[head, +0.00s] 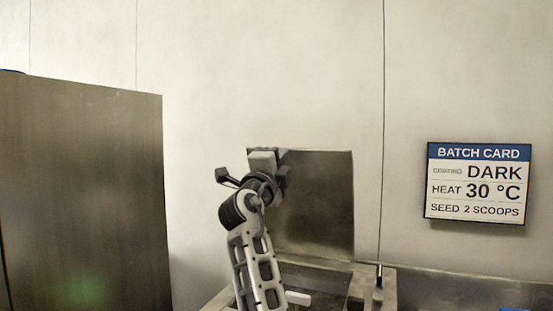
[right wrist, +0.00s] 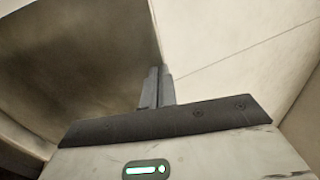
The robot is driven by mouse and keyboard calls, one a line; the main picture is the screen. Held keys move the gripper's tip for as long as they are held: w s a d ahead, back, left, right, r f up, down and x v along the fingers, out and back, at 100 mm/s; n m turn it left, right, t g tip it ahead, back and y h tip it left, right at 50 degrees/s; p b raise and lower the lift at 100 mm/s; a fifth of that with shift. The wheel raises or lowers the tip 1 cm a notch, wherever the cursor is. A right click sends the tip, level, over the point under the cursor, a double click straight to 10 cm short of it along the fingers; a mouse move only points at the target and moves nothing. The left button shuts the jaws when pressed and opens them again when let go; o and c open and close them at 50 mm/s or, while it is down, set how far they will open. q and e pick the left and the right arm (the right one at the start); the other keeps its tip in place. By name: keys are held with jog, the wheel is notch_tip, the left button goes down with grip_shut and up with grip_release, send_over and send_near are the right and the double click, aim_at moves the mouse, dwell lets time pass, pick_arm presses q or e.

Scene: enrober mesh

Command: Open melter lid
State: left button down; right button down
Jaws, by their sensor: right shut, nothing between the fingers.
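The melter lid (head: 318,215) is a flat metal panel standing upright, or close to it, against the pale wall at the back of the melter (head: 222,300). In the right wrist view a brownish metal surface, apparently the lid (right wrist: 75,60), fills the upper left. My right gripper (head: 264,158) is at the lid's upper left edge, in front of it in the head view. Its fingers (right wrist: 157,85) are together with nothing between them. I cannot tell whether they touch the lid. My arm hides the lid's left side and part of the melter opening. My left gripper is not in view.
A tall metal cabinet (head: 85,200) stands at the left. A batch card (head: 478,183) on the wall reads dark, heat 30 °C, seed 2 scoops. A small upright dark handle or post (head: 379,277) stands at the melter's right. A metal surface (head: 450,290) extends right.

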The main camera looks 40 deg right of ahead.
aim_at(289, 161)
jog(key=shift+d, duration=0.1)
jog(key=shift+g+y, duration=0.4)
jog(key=shift+y, duration=0.3)
jog(key=d, duration=0.1)
jog(key=w+d+r, duration=0.2)
jog(key=shift+d+r, duration=0.2)
jog(key=shift+d, duration=0.15)
jog(key=shift+w+d, duration=0.2)
jog(key=shift+d, duration=0.1)
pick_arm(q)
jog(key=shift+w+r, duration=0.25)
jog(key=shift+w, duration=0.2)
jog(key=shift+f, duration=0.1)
pick_arm(e)
jog(key=shift+f, duration=0.1)
